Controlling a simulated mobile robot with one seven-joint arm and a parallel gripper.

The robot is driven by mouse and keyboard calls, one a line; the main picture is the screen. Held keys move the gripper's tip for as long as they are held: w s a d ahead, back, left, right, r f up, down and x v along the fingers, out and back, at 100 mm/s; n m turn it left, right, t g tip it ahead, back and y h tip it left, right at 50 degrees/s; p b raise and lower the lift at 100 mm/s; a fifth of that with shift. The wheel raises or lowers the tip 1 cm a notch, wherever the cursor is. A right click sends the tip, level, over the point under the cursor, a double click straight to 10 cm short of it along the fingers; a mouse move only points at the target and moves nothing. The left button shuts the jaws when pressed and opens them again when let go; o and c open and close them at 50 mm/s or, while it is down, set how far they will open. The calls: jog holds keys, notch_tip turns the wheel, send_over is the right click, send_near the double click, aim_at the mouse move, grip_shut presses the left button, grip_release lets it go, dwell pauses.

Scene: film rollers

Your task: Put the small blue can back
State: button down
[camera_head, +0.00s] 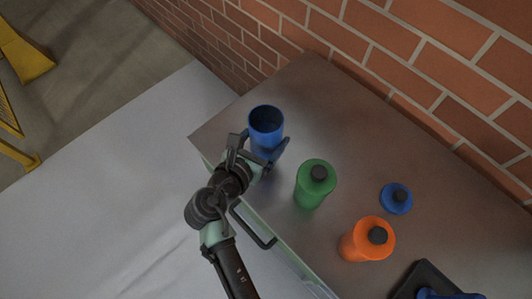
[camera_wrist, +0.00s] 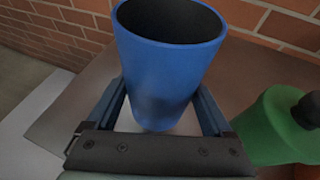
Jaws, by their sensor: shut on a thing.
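The blue can (camera_head: 266,121) is an open-topped cylinder with a dark inside, near the left end of the metal tabletop (camera_head: 330,110). My gripper (camera_head: 263,149) is shut on it, one finger on each side. In the wrist view the can (camera_wrist: 165,75) stands roughly upright between the fingers of my gripper (camera_wrist: 160,108). I cannot tell whether its base touches the tabletop. A low, round blue piece with a black knob (camera_head: 396,198), like a lid, lies apart at the right.
A green container with a black knob (camera_head: 315,183) stands close to the right of my gripper. An orange one (camera_head: 367,240) stands farther right. A black tray (camera_head: 420,276) is at the lower right edge. A brick wall (camera_head: 400,50) runs behind. The tabletop's back middle is clear.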

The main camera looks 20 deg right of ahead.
aim_at(266, 151)
jog(key=shift+w+f+b, duration=0.1)
jog(key=shift+f+b, duration=0.5)
jog(key=shift+f, duration=2.35)
jog(key=shift+f, duration=0.15)
grip_release()
